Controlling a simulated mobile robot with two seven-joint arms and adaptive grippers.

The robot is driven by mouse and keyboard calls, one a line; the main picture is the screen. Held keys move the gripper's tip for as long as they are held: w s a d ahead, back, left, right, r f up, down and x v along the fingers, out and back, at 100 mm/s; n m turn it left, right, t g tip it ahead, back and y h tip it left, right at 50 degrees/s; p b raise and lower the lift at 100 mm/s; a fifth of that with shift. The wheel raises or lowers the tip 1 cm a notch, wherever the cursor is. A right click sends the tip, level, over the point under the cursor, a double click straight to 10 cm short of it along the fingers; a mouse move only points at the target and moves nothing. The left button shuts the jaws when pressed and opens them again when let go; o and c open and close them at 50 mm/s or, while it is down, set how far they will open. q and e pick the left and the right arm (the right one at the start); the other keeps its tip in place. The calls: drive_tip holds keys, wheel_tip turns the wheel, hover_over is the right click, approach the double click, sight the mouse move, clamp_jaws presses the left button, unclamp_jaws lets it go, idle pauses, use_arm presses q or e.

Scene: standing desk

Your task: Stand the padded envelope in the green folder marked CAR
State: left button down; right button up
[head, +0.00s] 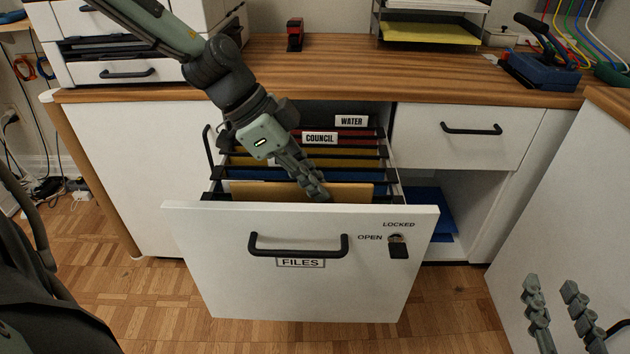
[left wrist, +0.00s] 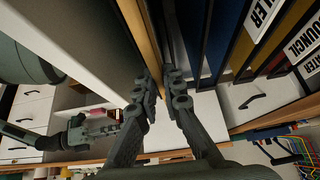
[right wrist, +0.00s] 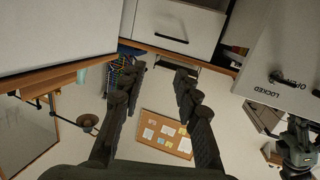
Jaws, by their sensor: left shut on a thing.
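The padded envelope (head: 240,190) is tan and stands upright just behind the front panel of the open drawer, ahead of the blue folder. My left gripper (head: 318,190) is shut on its top edge; in the left wrist view the fingers (left wrist: 164,90) pinch the tan envelope (left wrist: 131,20). Its lower part is hidden by the drawer front. I cannot make out a green folder or a CAR label; the arm and drawer front hide part of the row. My right gripper (head: 553,288) is open and empty at the lower right; the right wrist view shows its fingers (right wrist: 158,80) apart.
The drawer front (head: 300,290), marked FILES, has a handle and a lock. Hanging folders behind include ones tagged WATER (head: 351,121) and COUNCIL (head: 320,138). The wooden desktop (head: 340,75) overhangs the drawer's back. A white cabinet panel (head: 590,200) stands at the right.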

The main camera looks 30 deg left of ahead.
use_arm(q)
drive_tip(key=shift+f+b, duration=0.65)
drive_tip(key=shift+f, duration=0.25)
use_arm(e)
wheel_tip(320, 180, up, 7)
drive_tip(key=s+a+t+y, duration=0.1)
drive_tip(key=a+t+y, duration=0.1)
drive_tip(key=t, duration=0.1)
drive_tip(key=shift+a, duration=0.35)
drive_tip(key=shift+r, duration=0.1)
use_arm(q)
drive_tip(key=c, duration=1.6)
unclamp_jaws()
drive_tip(key=v, duration=1.2)
